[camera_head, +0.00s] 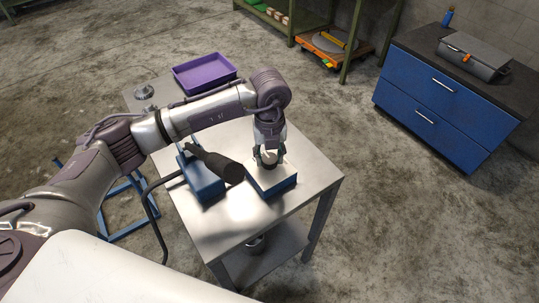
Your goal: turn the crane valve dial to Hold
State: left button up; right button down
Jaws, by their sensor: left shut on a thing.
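A blue box with a pale top plate (285,184) stands near the front right of the metal table. The crane valve dial (268,166) sits on that plate as a small round knob, mostly hidden by my fingers. My left gripper (268,159) points down over the plate and is shut on the dial. The dial's markings and its pointer are too small and covered to read, so its setting does not show. My right gripper is not in view.
On the metal table (222,232), a blue block (205,188) with a black cylindrical handle (222,168) stands just left of the box. A purple tray (204,72) and small metal parts (145,93) lie at the back. A blue drawer cabinet (432,105) stands at right, across open floor.

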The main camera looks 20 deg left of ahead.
aim_at(270, 158)
pick_arm(q)
jog(key=shift+w+r, duration=0.1)
dwell(0.3)
jog(key=o, duration=1.1)
jog(key=shift+o, duration=0.2)
notch_tip(270, 158, up, 12)
